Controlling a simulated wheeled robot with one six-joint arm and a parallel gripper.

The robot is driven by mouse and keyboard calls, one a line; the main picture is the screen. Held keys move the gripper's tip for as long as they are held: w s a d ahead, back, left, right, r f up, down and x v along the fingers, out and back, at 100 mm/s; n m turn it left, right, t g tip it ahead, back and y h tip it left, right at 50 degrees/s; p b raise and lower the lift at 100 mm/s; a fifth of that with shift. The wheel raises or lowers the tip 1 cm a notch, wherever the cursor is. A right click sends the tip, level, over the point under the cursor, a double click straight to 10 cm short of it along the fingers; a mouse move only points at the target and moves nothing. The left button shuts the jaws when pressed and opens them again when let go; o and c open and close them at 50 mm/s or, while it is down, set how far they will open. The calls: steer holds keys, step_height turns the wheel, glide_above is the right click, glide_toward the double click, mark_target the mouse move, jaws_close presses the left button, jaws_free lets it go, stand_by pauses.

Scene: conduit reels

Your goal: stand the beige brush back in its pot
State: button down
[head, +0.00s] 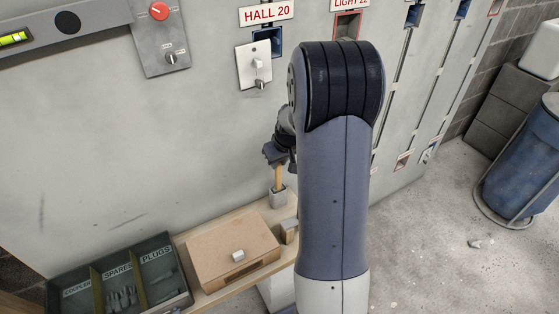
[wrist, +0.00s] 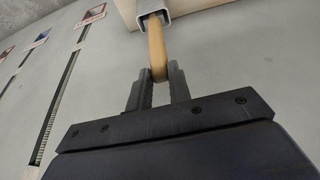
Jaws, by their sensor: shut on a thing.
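The beige brush (head: 278,178) is upright in the head view, its lower end at the mouth of a small grey pot (head: 278,197). In the wrist view the brush handle (wrist: 157,48) runs from between my fingertips into the grey pot (wrist: 151,10). My gripper (wrist: 159,76) is shut on the end of the handle; in the head view my gripper (head: 277,160) is above the pot. The brush's far end is hidden inside the pot. I cannot tell how deep it sits.
The pot stands on a wooden shelf (head: 222,220) along the wall. A brown box (head: 215,254) with a grey block on top and a dark sorting tray (head: 180,300) are to its left. A blue bin (head: 520,165) stands far right.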

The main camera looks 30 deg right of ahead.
steer(key=shift+f+b, duration=0.5)
steer(key=shift+f, duration=0.2)
steer(key=c, duration=1.2)
jaws_free()
steer(key=shift+c, duration=0.2)
steer(key=p+v, duration=0.1)
steer(key=v, duration=0.9)
steer(key=shift+r, duration=0.35)
steer(key=shift+s, duration=0.1)
